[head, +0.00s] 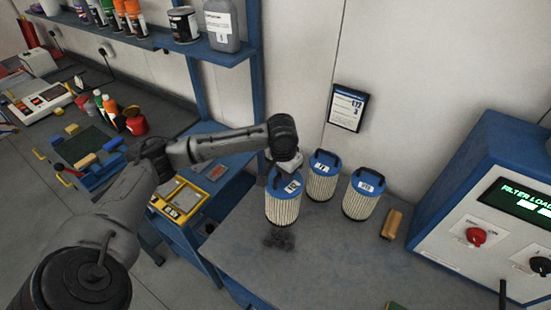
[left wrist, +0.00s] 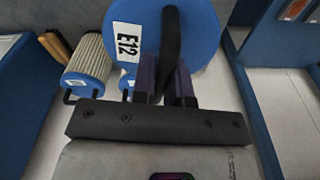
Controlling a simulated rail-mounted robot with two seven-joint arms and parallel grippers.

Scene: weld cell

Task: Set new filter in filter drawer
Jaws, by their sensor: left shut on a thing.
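Three pleated, off-white filters with blue caps and black handles show in the head view. My left gripper (head: 279,170) is shut on the handle of the leftmost filter (head: 282,207). In the left wrist view the fingers (left wrist: 167,82) close around this black handle, and its blue cap (left wrist: 195,20) has a label reading E12. The filter hangs upright; I cannot tell whether it clears the bench. The middle filter (head: 322,180) and right filter (head: 361,196) stand on the bench behind it. I cannot make out the filter drawer. My right gripper is out of view.
A blue and grey control cabinet (head: 463,240) with a red knob and a green "FILTER LOA..." display stands at right. A tan block (head: 392,223) lies before it. A dark patch (head: 279,240) marks the grey bench (head: 330,255), whose front middle is clear. A framed card (head: 347,107) hangs behind.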

